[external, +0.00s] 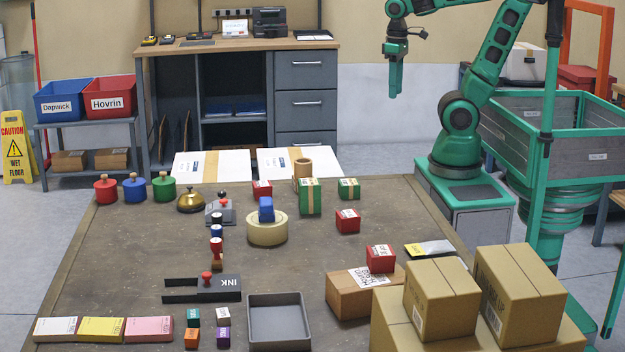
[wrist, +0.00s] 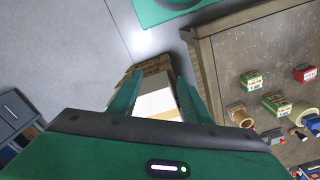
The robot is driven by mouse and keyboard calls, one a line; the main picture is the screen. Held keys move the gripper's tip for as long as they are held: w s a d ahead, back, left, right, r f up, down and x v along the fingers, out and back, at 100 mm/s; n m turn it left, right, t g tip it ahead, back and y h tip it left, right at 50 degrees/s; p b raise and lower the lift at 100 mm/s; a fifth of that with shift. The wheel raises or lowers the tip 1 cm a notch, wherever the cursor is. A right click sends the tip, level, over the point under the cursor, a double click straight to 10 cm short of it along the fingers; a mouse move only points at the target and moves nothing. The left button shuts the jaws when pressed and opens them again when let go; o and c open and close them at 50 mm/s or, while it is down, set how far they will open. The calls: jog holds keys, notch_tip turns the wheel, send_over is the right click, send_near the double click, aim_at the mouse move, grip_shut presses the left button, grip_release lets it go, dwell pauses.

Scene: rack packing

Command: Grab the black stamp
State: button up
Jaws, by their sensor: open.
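A row of small knobbed stamps stands near the table's middle left in the external view. The stamp at its far end has a dark, black-looking top (external: 216,218); a blue one (external: 216,231) and a red one (external: 216,246) stand in front of it. They overlap, so their bases are partly hidden. My gripper (external: 394,92) hangs fingers down, high beyond the table's far edge, well away from the stamps. In the wrist view my gripper (wrist: 158,98) is open and empty, with floor and white-topped boxes below it.
The table (external: 120,235) also holds a tape roll (external: 267,234), a bell (external: 191,203), an ink stand (external: 225,284), a grey tray (external: 279,300) and several small boxes. Large cartons (external: 520,295) fill the near right. Bare tabletop lies left of the stamps.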

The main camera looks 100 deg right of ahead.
jog(key=w+a+f+n+t, duration=0.1)
jog(key=w+a+n, duration=0.25)
jog(key=w, duration=0.65)
jog(key=w+a+n+t+y, duration=0.1)
jog(key=w+a+n, duration=0.25)
jog(key=w, duration=0.65)
jog(key=w+a+f+n+t, duration=0.1)
jog(key=w+a+n, duration=0.25)
jog(key=w, duration=0.65)
jog(key=w+a+r+n+t+y, duration=0.1)
jog(key=w+a+n+y, duration=0.45)
jog(key=w+a, duration=0.75)
jog(key=w+a+r+n+y, duration=0.1)
jog(key=w+a+n+y, duration=0.4)
jog(key=w+a, duration=0.75)
jog(key=m+y, duration=0.1)
send_near(216, 215)
jog(key=shift+s+d+r, duration=0.15)
jog(key=shift+s+d, duration=0.1)
jog(key=shift+s, duration=0.1)
jog(key=shift+a, duration=0.15)
jog(key=x, duration=0.5)
jog(key=shift+w+a, duration=0.15)
jog(key=shift+w, duration=0.05)
jog(key=x, duration=0.5)
jog(key=shift+w+f, duration=0.1)
jog(key=shift+f, duration=0.35)
grip_shut()
jog(key=shift+r+t, duration=0.1)
jog(key=shift+t, duration=0.2)
